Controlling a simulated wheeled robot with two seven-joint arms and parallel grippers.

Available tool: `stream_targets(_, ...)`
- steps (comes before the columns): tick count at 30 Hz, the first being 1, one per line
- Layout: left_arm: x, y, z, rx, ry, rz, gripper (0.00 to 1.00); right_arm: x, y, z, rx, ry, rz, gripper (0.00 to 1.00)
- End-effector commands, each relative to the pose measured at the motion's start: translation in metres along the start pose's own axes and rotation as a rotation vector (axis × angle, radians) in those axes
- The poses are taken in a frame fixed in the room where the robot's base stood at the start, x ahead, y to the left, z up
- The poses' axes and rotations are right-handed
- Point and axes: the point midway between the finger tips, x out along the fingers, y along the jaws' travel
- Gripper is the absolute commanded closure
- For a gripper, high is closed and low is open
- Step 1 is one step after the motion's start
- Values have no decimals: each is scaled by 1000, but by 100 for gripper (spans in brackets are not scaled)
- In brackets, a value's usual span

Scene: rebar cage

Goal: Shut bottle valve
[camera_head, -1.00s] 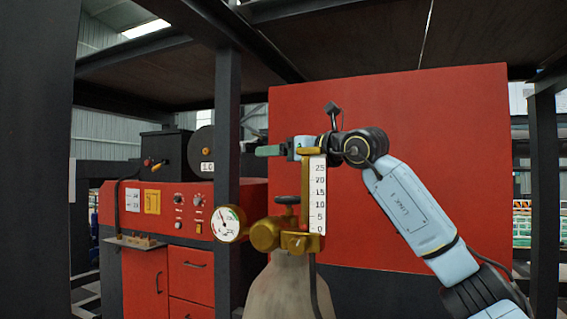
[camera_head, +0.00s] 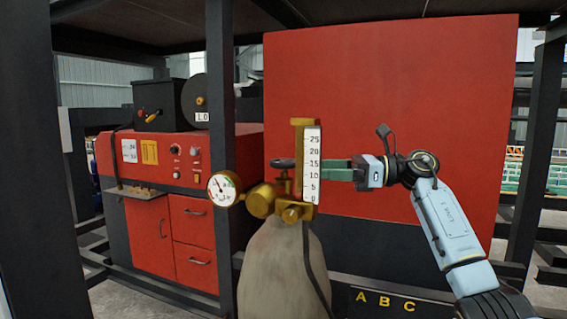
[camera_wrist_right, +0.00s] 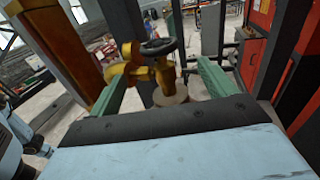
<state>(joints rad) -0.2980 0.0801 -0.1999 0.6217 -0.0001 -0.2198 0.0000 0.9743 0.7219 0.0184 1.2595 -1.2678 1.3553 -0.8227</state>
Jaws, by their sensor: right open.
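The gas bottle (camera_head: 285,262) stands upright in the middle of the head view, with a brass valve and regulator (camera_head: 262,200) on top. The dark valve handwheel (camera_head: 283,163) sits above the brass body, and it also shows in the right wrist view (camera_wrist_right: 158,47). My right gripper (camera_head: 337,171) comes from the right at about handwheel height, partly hidden by the flowmeter. In the right wrist view its green fingers (camera_wrist_right: 160,72) are spread and empty, with the handwheel ahead between them, apart from them. My left gripper is not in view.
A round gauge (camera_head: 222,188) sticks out left of the regulator, and a scaled flowmeter (camera_head: 312,165) rises beside the handwheel, close to my right fingers. A dark post (camera_head: 220,100) stands left of the bottle. A red panel (camera_head: 400,120) and red cabinet (camera_head: 150,235) stand behind.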

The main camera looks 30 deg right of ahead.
Motion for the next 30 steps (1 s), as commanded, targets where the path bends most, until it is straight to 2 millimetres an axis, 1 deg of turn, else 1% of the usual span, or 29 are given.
stream_targets(1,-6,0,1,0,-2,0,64,11,1,3,1,-2,3,17)
stream_targets(9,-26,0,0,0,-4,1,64,67,1,4,2,-1,0,17)
stream_targets(12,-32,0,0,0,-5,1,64,85,1,4,2,-1,-1,17)
stream_targets(15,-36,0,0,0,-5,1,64,99,0,3,2,0,-2,17)
stream_targets(18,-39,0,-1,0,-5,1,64,107,0,2,1,1,-4,17)
stream_targets(21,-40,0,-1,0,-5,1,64,112,0,1,0,1,-5,17)
stream_targets(29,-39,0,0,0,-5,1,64,113,0,0,0,2,-5,17)
stream_targets(30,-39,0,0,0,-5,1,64,113,0,0,0,2,-5,19)
